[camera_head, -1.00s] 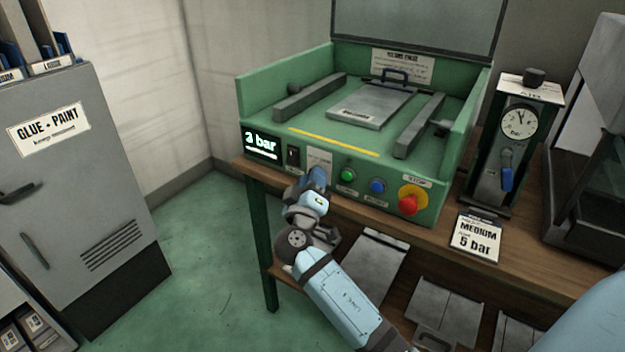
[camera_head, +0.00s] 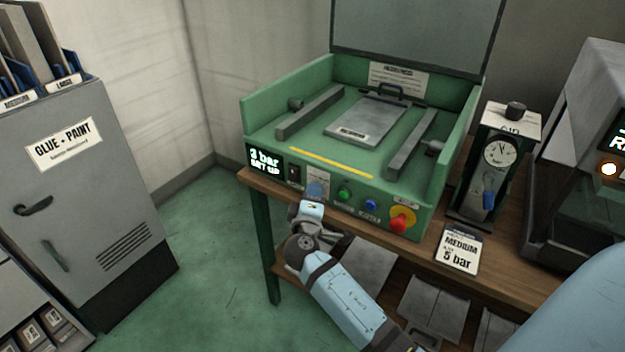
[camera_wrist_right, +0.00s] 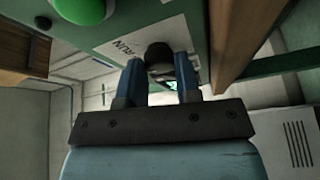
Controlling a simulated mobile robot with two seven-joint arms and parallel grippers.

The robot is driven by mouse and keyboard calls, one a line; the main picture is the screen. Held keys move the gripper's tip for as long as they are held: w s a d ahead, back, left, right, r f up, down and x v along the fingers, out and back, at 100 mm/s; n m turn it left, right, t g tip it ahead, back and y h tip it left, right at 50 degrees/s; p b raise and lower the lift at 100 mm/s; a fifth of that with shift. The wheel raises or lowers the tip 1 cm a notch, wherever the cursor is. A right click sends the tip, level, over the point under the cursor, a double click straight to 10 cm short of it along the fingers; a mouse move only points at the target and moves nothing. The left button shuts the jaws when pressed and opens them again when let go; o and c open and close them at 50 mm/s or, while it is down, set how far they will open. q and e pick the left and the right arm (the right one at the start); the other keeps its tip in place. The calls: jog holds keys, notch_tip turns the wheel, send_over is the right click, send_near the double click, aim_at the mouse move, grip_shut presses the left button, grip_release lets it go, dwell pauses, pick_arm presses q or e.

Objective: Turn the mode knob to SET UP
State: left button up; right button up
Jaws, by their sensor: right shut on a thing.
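The green press (camera_head: 330,165) stands on a wooden bench. Its display (camera_head: 265,159) reads "3 bar" with "SET UP" beneath it. The mode knob is hidden behind my gripper in the head view, below a white label plate (camera_head: 318,180) on the front panel. In the right wrist view the black mode knob (camera_wrist_right: 158,54) sits between the two blue fingers, with "RUN" printed beside it. My right gripper (camera_head: 315,191) is shut on that knob; its fingers also show in the right wrist view (camera_wrist_right: 159,72). My left gripper is not in view.
Right of the knob are a green button (camera_head: 344,194), a blue button (camera_head: 370,204) and a red stop button (camera_head: 400,224). A black switch (camera_head: 294,173) is to its left.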

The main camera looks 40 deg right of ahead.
pick_arm(q)
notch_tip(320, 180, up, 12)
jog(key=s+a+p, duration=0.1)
jog(key=p, duration=1.8)
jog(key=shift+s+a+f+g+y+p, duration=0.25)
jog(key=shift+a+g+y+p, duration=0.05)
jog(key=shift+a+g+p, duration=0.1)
pick_arm(e)
jog(key=shift+w+r+n+g+y, duration=0.2)
jog(key=shift+n+g, duration=0.55)
jog(key=shift+n, duration=0.75)
jog(key=shift+s+r+n+g+y, duration=0.1)
jog(key=shift+n+g+y, duration=0.25)
jog(key=shift+n+g, duration=0.8)
jog(key=shift+w+r+n+g+y, duration=0.1)
jog(key=shift+n+g+y, duration=0.25)
jog(key=shift+n, duration=1.5)
jog(key=o, duration=0.9)
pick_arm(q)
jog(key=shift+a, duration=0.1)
